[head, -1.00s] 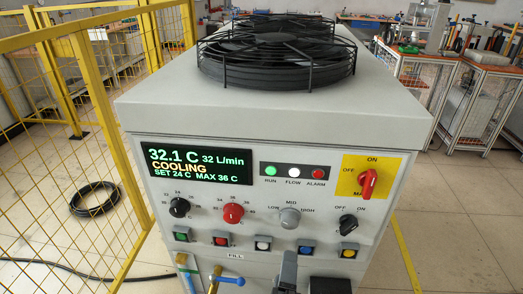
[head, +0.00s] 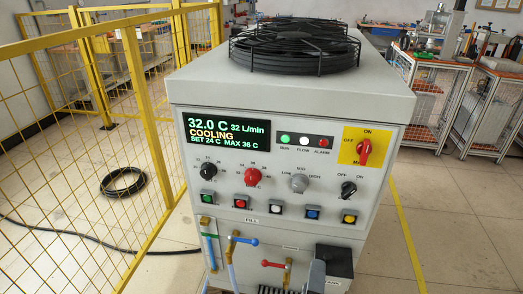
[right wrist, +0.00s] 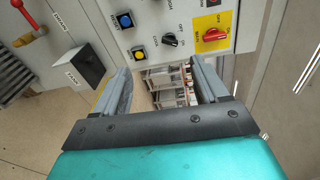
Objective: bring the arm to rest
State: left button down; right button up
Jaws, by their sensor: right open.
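The grey chiller cabinet (head: 290,92) stands ahead, with a lit display (head: 228,132) reading 32.0 C, 32 L/min, COOLING. My right gripper (head: 315,274) shows only as a grey piece at the bottom edge of the head view, in front of the cabinet's lower part. In the right wrist view its two grey fingers (right wrist: 160,68) are spread apart with nothing between them. The red main switch (right wrist: 215,34) and the yellow button (right wrist: 139,55) show beyond the fingers, apart from them. My left gripper is not in view.
A blue-handled valve (head: 244,240), a red-handled valve (head: 275,264) and a black box (head: 336,260) stick out low on the cabinet front. A yellow mesh fence (head: 150,130) stands at left, with a coiled black hose (head: 123,182) behind it.

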jog(key=w+d+f+n+h, duration=0.1)
jog(key=d+f+n, duration=0.1)
jog(key=d, duration=0.8)
jog(key=s+d+f+m+g+y, duration=0.2)
jog(key=s+f+m+g, duration=0.3)
jog(key=m, duration=0.7)
jog(key=d+f+m+g+y, duration=0.2)
jog(key=f+m, duration=0.5)
jog(key=m, duration=0.6)
jog(key=s+d+r+m+y, duration=0.2)
jog(key=d+r+m+y, duration=0.15)
jog(key=m, duration=1.65)
jog(key=a+m+t, duration=0.1)
jog(key=a+m, duration=0.3)
jog(key=a, duration=0.5)
jog(key=shift+a+m, duration=0.25)
jog(key=shift+m, duration=0.05)
